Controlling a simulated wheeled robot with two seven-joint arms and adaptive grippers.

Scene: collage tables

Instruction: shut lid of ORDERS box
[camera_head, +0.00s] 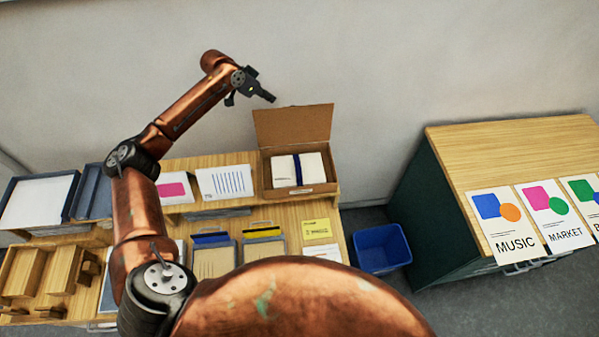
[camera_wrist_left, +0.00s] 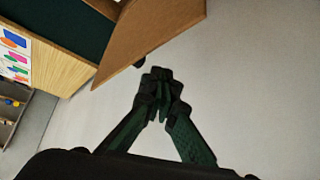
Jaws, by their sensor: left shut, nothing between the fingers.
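The cardboard box (camera_head: 322,188) stands at the right end of the raised shelf, with a small white label on its front, too small to read. Its brown lid (camera_head: 293,125) is open and stands up at the back. Inside lies a white stack with a dark blue band (camera_head: 297,168). My left gripper (camera_head: 268,97) is shut and empty, just above the lid's upper left corner, apparently apart from it. In the left wrist view its fingertips (camera_wrist_left: 160,88) meet, near a brown panel (camera_wrist_left: 150,38) that looks like the lid. My right gripper is not in view.
White cards (camera_head: 225,182) and trays (camera_head: 38,200) stand left of the box. A blue bin (camera_head: 382,248) sits on the floor right of the table. A green cabinet with a wooden top (camera_head: 510,150) holds posters. A bare wall is behind the lid.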

